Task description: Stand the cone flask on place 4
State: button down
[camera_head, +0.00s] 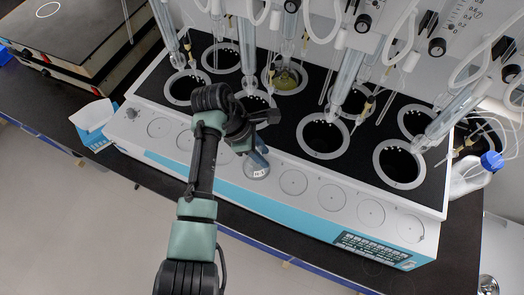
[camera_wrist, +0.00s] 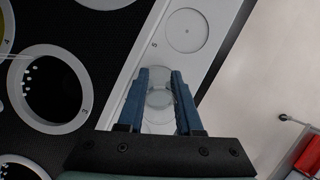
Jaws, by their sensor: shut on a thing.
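The clear cone flask (camera_head: 257,167) is at the white front ledge (camera_head: 312,208) of the distiller, left of the round place marked 5. It appears upright and over place 4, whose ring is mostly hidden by the flask. My gripper (camera_head: 254,149) is shut on the flask from above. In the wrist view the blue fingers of my gripper (camera_wrist: 159,88) stand on either side of the glass flask (camera_wrist: 160,98). I cannot tell whether its base touches the ledge. Place 5 (camera_wrist: 187,31) is empty.
Empty round places such as this one (camera_head: 331,196) line the ledge on both sides. Heating wells (camera_head: 322,136) sit behind, with glass tubes and hoses above. One well holds a flask with yellowish liquid (camera_head: 287,79). A blue-white box (camera_head: 93,122) is at left, a blue-capped bottle (camera_head: 478,172) at right.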

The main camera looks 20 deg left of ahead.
jog(key=c, duration=0.6)
grip_release()
jog(key=shift+f, duration=0.1)
jog(key=v, duration=1.2)
jog(key=shift+r, duration=0.2)
